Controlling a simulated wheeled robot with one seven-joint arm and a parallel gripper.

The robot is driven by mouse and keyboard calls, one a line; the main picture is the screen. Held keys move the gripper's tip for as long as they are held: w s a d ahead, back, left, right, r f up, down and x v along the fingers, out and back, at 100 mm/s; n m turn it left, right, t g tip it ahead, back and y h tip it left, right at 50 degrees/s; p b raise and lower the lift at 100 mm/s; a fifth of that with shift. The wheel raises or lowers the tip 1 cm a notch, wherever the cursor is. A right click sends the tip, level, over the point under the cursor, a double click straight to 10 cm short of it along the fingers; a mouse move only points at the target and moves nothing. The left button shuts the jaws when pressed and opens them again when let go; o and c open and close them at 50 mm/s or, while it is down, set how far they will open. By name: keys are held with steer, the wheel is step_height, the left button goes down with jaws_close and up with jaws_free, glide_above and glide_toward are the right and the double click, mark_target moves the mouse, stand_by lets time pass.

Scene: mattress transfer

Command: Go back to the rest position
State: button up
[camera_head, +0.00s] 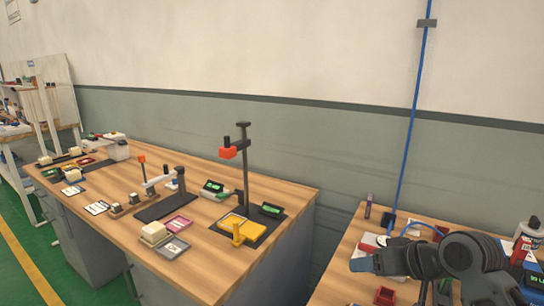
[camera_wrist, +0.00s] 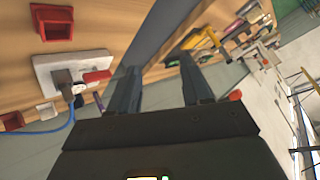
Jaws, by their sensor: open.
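My gripper (camera_wrist: 160,68) shows in the wrist view with its two dark fingers apart and nothing between them. The gap between the two wooden tables lies beyond the fingers. In the head view my dark arm is folded low at the right, over the right table (camera_head: 345,262); the gripper's fingertips are hard to make out there. No object is in my grasp.
The left table (camera_head: 200,262) carries a stand with a red head (camera_head: 228,152), a yellow fixture (camera_head: 238,230) and several small blocks and trays.

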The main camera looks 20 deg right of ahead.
steer(key=s+a+m+t, duration=0.3)
steer(key=a+t, duration=0.2)
steer(key=a, duration=1.2)
steer(key=s+a+f+m+h, duration=0.2)
steer(key=s+a+f, duration=0.1)
steer(key=s, duration=0.5)
steer(key=s+d+f+n+h, duration=0.1)
steer(key=s+d+n+h, duration=0.1)
steer(key=s, duration=1.6)
steer(key=s+d+r+n, duration=0.2)
steer(key=s, duration=0.3)
steer(key=s+d+r+n+y, duration=0.1)
steer(key=s+d+r+n, duration=0.1)
steer(key=s, duration=0.4)
steer(key=shift+d+r+n+t, duration=0.2)
steer(key=shift+r+n+t, duration=0.1)
steer(key=shift+r+n, duration=0.4)
